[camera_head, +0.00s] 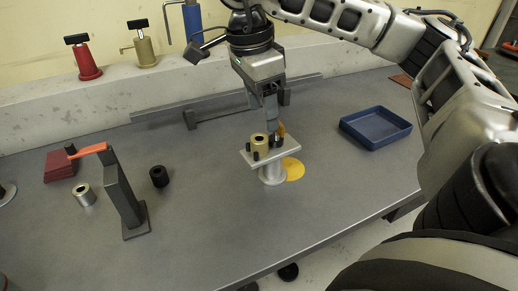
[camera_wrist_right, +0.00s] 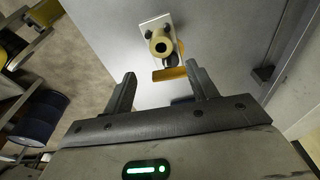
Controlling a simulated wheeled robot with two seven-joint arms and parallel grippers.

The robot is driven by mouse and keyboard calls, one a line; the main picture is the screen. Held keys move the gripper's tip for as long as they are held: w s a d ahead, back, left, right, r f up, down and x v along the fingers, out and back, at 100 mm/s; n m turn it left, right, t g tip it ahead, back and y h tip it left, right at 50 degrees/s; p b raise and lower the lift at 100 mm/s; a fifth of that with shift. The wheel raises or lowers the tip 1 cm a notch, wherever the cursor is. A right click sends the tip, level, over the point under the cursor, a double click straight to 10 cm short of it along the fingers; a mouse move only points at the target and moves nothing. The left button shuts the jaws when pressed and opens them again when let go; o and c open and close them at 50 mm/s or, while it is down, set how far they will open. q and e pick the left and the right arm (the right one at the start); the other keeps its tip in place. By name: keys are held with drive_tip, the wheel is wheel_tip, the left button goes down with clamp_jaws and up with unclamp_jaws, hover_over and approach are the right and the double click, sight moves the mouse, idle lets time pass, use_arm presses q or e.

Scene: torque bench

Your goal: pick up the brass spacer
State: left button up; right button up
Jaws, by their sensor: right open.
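The brass spacer (camera_head: 259,141) is a short gold ring with a dark hole. It stands upright on a pale plate (camera_head: 285,149) on a round pedestal, with small black pegs around it. In the right wrist view the spacer (camera_wrist_right: 161,44) shows end-on, beyond the fingertips and roughly centred between them. My right gripper (camera_head: 272,117) points down just behind and right of the spacer in the head view. Its jaws (camera_wrist_right: 160,74) are open with nothing between them. My left gripper is not in view.
A grey post with an orange arm (camera_head: 118,192), a silver ring (camera_head: 84,195) and a black ring (camera_head: 159,176) stand left. A dark rail (camera_head: 235,111) runs behind the plate.

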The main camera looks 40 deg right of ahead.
sight(259, 138)
drive_tip(key=shift+d+f, duration=0.15)
drive_tip(key=shift+f, duration=0.8)
drive_tip(key=f, duration=0.4)
drive_tip(key=shift+w+a+f, duration=0.2)
drive_tip(key=shift+w+f, duration=0.1)
drive_tip(key=shift+f, duration=0.1)
drive_tip(key=shift+d+f, duration=0.1)
drive_tip(key=shift+f, duration=0.35)
drive_tip(key=c, duration=1.2)
